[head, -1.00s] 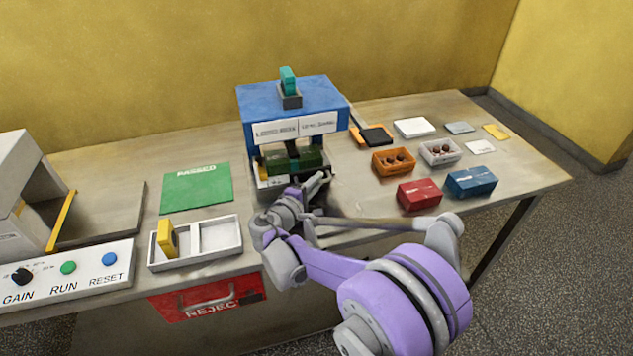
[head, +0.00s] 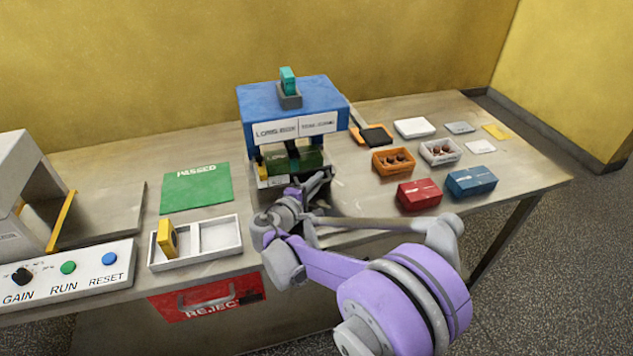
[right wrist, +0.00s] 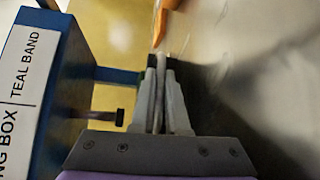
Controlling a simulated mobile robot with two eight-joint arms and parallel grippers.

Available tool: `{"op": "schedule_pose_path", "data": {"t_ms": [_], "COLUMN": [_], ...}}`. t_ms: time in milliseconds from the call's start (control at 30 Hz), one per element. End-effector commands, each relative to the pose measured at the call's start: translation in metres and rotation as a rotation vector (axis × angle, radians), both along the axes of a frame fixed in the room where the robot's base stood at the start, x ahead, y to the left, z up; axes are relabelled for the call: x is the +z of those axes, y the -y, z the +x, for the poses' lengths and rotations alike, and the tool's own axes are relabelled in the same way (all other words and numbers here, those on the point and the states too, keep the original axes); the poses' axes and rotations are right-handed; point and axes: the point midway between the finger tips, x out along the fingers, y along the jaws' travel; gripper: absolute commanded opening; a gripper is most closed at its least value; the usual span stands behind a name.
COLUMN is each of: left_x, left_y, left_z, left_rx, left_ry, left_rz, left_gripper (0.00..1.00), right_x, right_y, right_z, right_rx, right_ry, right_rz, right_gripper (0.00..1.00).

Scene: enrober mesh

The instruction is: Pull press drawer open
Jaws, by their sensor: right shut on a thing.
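The blue press (head: 292,103) stands at the back middle of the table, with a teal piece (head: 288,80) on top and a white label on its front. Under its top, the low drawer area (head: 262,183) holds a green block (head: 305,160). My right gripper (head: 322,177) is at the front of this area, to the right. In the right wrist view, its fingers (right wrist: 160,85) are closed on a thin pale piece, apparently the drawer's handle; the grip is partly hidden. The press's labelled side (right wrist: 30,75) is at left there. My left gripper is not in view.
A white divided tray (head: 195,258) with a yellow piece and a green mat (head: 196,187) lie left of the press. Orange (head: 393,173) and white (head: 440,165) trays and red (head: 419,194) and blue (head: 471,182) boxes stand at right. A control panel (head: 68,274) is at front left.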

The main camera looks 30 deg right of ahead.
Motion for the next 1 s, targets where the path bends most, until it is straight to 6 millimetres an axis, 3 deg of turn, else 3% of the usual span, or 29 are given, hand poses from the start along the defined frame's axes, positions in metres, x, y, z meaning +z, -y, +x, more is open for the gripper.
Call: {"op": "schedule_pose_path", "data": {"t_ms": [467, 667, 1000], "left_x": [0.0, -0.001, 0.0], "left_y": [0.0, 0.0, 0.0], "left_z": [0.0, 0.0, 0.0], "left_rx": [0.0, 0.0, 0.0], "left_ry": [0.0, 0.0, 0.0], "left_rz": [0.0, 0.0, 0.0], "left_gripper": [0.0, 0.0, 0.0], "right_x": [-0.001, 0.0, 0.0], "right_y": [-0.003, -0.011, -0.028], "right_z": [-0.01, -0.044, -0.116], "right_rx": [0.002, 0.002, 0.002], "right_ry": [0.0, 0.0, 0.0], "right_rz": [0.001, 0.002, 0.002], "right_gripper": [0.0, 0.0, 0.0]}}
